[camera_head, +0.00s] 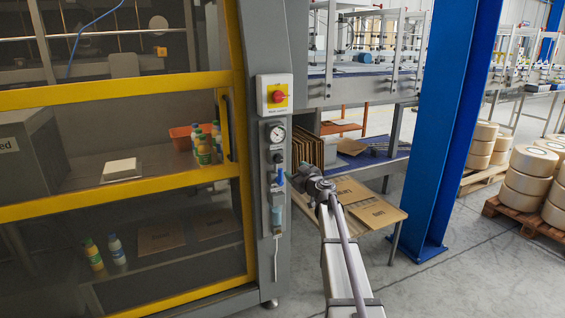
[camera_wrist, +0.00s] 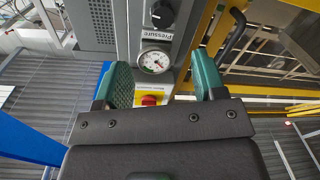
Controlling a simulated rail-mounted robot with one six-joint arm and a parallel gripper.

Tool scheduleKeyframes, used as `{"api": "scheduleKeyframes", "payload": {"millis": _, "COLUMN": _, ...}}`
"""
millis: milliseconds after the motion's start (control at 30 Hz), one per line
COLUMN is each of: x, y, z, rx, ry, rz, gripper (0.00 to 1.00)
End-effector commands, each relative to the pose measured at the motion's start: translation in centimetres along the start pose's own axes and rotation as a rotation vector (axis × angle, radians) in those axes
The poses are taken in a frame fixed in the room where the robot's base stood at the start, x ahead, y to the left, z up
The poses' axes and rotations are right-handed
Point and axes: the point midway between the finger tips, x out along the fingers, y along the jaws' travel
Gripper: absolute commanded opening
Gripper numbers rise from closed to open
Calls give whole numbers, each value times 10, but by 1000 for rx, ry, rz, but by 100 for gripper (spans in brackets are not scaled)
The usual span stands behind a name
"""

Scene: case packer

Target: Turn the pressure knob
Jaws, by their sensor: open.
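The black pressure knob (camera_head: 278,157) is on the narrow grey panel at the right edge of the machine, below the round white gauge (camera_head: 276,133). In the wrist view the knob (camera_wrist: 162,14) shows at the top, beyond my fingers, next to the "Pressure" label (camera_wrist: 157,33) and the gauge (camera_wrist: 153,62). My gripper (camera_head: 300,174) is just right of and below the knob in the head view, close to the panel. In the wrist view the green fingers of my gripper (camera_wrist: 163,68) are apart with nothing between them, and they do not touch the knob.
A red switch on a yellow plate (camera_head: 277,97) is above the gauge. A blue valve handle (camera_head: 280,178) and a clear bowl (camera_head: 276,215) are below the knob. The yellow-framed door with its dark handle (camera_head: 226,125) is left. A blue column (camera_head: 445,130) stands right.

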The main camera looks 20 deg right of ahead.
Motion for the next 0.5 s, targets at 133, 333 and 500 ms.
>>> {"api": "scheduleKeyframes", "payload": {"millis": 133, "x": 0, "y": 1, "z": 0, "rx": -79, "ry": -4, "rz": 7, "gripper": 64}}
{"api": "scheduleKeyframes", "payload": {"millis": 333, "x": 11, "y": 1, "z": 1, "rx": -79, "ry": -4, "rz": 4, "gripper": 64}}
{"api": "scheduleKeyframes", "payload": {"millis": 500, "x": 45, "y": 1, "z": 1, "rx": -78, "ry": -4, "rz": 3, "gripper": 64}}
